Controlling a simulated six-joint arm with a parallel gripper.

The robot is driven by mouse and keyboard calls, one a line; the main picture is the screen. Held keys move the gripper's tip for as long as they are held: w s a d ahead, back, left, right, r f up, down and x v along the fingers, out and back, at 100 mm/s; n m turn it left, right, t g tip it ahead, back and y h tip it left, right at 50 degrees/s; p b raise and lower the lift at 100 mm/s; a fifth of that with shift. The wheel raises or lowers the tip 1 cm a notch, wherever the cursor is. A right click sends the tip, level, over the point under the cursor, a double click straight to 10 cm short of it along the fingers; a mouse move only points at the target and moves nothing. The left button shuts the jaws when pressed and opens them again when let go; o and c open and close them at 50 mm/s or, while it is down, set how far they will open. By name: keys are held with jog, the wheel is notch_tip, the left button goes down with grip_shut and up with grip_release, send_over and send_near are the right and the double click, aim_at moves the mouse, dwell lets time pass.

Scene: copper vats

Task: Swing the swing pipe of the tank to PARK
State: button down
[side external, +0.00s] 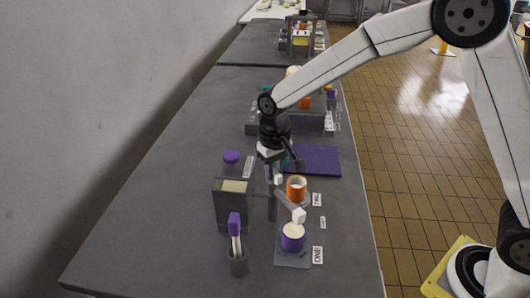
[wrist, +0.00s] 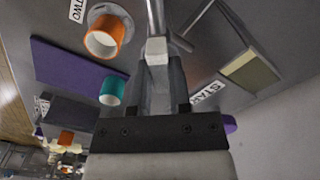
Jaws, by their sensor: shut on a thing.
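The swing pipe (side external: 288,201) is a grey tube reaching from an upright post (side external: 272,205) toward the front right. Its white outer end (side external: 299,215) hangs near the purple cup (side external: 292,240) labelled ONE; whether it is directly above cannot be told. The orange cup (side external: 296,188) labelled TWO stands behind; it also shows in the wrist view (wrist: 103,40). My gripper (side external: 277,176) points down by the post. In the wrist view my gripper (wrist: 157,60) is shut on a white block (wrist: 156,49) on the pipe. A small label (side external: 322,222) between ONE and TWO is unreadable.
A grey box with a pale top (side external: 232,205) and a holder with a purple-handled brush (side external: 238,262) stand left of the post. A teal cup (wrist: 112,91) and purple mat (side external: 315,160) lie behind. The table's left side is clear.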

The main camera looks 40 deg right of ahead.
jog(key=n, duration=0.4)
jog(key=shift+w+n, duration=0.1)
jog(key=shift+n, duration=0.3)
jog(key=n, duration=0.4)
jog(key=shift+n, duration=0.4)
jog(key=c, duration=0.6)
grip_release()
jog(key=shift+o, duration=0.2)
jog(key=shift+r, duration=0.1)
jog(key=shift+r, duration=3.85)
